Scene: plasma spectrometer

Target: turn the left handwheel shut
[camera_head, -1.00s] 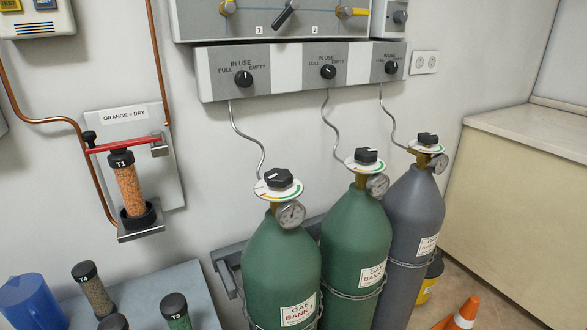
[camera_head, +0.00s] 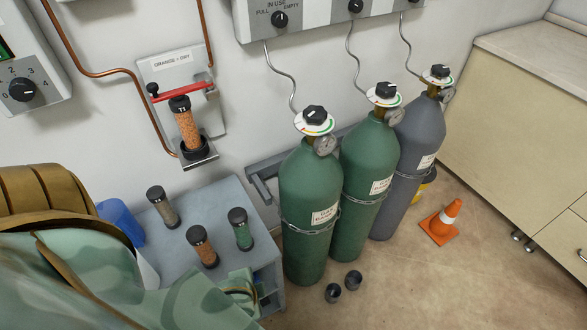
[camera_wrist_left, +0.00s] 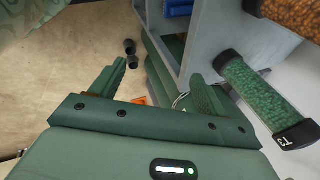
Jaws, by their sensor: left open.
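The left handwheel (camera_head: 314,114) is a black knob over a white, green and red dial on top of the left green gas cylinder (camera_head: 305,185). Similar handwheels top the middle green cylinder (camera_head: 384,92) and the grey cylinder (camera_head: 438,74). My left gripper (camera_wrist_left: 152,85) is open, with nothing between its two green fingers in the left wrist view. In the head view, my left arm comes in from the lower left and the gripper is low beside the grey table, well below and left of the handwheel. My right gripper does not show.
A grey table (camera_head: 235,190) carries several capped tubes and a blue jug (camera_head: 118,220) close to my left arm. A chain (camera_head: 300,228) spans the cylinders.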

